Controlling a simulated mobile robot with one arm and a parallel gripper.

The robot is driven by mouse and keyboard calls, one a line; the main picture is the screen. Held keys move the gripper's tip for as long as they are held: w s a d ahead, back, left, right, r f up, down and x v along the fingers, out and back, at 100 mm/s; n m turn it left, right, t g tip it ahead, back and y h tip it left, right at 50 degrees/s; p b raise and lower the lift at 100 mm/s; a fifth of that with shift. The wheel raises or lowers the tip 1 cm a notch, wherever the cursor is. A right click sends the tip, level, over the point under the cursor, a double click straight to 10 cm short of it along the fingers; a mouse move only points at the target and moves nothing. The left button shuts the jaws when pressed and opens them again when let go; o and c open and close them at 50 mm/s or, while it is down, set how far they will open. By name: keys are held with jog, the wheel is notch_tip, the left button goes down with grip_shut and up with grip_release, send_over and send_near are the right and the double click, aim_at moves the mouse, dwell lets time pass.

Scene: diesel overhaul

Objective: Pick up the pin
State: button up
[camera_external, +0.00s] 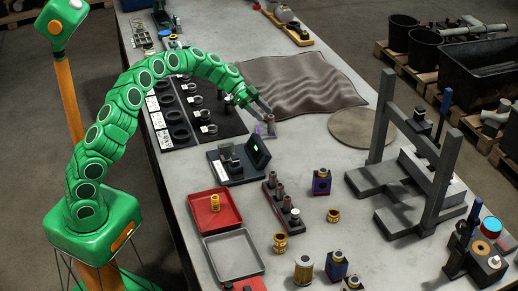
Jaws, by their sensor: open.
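My gripper (264,106) is at the end of the green arm, over the middle of the table, pointing down and to the right. Its jaws are open. A small reddish-brown upright cylinder (270,124), which may be the pin, stands right under the fingertips. I cannot tell whether the fingers touch it. Similar brown cylinders stand in a dark rack (283,206) nearer the camera. The picture is too small to tell for certain which piece is the pin.
A device with a small screen (258,152) stands just below the gripper. A red tray (228,203) and a grey tray (234,256) lie nearer. A wrinkled brown cloth (305,82) lies behind, a round mat (361,128) to the right. A grey press frame (428,165) rises at right.

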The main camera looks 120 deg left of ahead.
jog(key=w+d+r+g+h, duration=0.1)
jog(key=w+d+g, duration=0.2)
jog(key=w+d, duration=0.35)
jog(key=w+d+r+g, duration=0.2)
jog(key=w+d+g, duration=0.1)
jog(key=w+d, duration=0.35)
jog(key=g+y, duration=0.3)
jog(key=g, duration=0.3)
send_over(273, 173)
jog(key=shift+w+a+f+n, duration=0.15)
jog(key=shift+a+f+n, duration=0.25)
jog(key=shift+f, duration=0.35)
jog(key=shift+s+d+f, duration=0.1)
jog(key=shift+d+f, duration=0.1)
jog(key=shift+f, duration=1.75)
jog(key=shift+s+d+f, duration=0.1)
jog(key=shift+d+f, duration=0.1)
jog(key=shift+f, duration=1.75)
grip_shut()
